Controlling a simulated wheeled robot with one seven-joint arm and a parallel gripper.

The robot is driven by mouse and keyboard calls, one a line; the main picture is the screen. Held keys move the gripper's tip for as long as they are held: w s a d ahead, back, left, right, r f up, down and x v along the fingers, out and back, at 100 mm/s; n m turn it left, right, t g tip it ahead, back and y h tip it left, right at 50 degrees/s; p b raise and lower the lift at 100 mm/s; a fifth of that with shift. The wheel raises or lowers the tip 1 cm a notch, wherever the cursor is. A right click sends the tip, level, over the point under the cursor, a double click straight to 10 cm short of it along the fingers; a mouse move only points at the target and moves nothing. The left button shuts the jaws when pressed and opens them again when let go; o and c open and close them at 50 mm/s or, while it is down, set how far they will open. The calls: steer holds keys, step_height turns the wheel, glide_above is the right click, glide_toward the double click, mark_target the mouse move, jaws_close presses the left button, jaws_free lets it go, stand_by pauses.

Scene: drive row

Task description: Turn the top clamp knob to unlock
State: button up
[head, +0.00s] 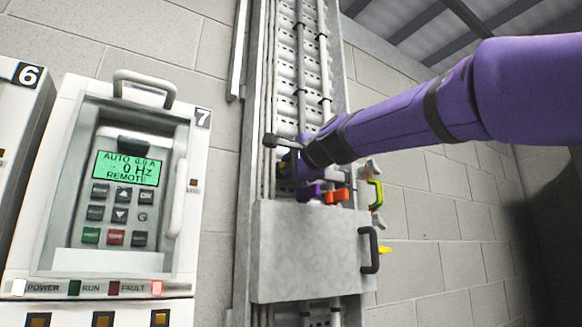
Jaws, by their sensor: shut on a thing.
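My gripper (302,177) is at the end of my purple arm, just above the grey metal box on the wall channel in the head view. It is shut on what I take to be the top clamp knob. The hand hides the knob and the contact, so I cannot see how far it is turned. An orange part (336,196) shows beside the jaws on the right. Two grey winged pieces, upper (373,168) and lower (378,222), stand further right, apart from the jaws, with a green-and-yellow loop (377,191) between them.
The grey metal box (305,250) has a black handle (371,250) on its right, with a yellow piece (386,250) beside it. Drive cabinet 7 (125,180) stands on the left with a lit green display (129,168). The block wall at the right is bare.

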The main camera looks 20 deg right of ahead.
steer(key=n, duration=0.4)
steer(key=shift+a, duration=0.1)
steer(key=n, duration=0.4)
steer(key=shift+n, duration=0.3)
steer(key=n, duration=0.4)
steer(key=shift+f+n, duration=0.1)
steer(key=shift+n, duration=2)
steer(key=o, duration=0.7)
steer(key=shift+s, duration=0.15)
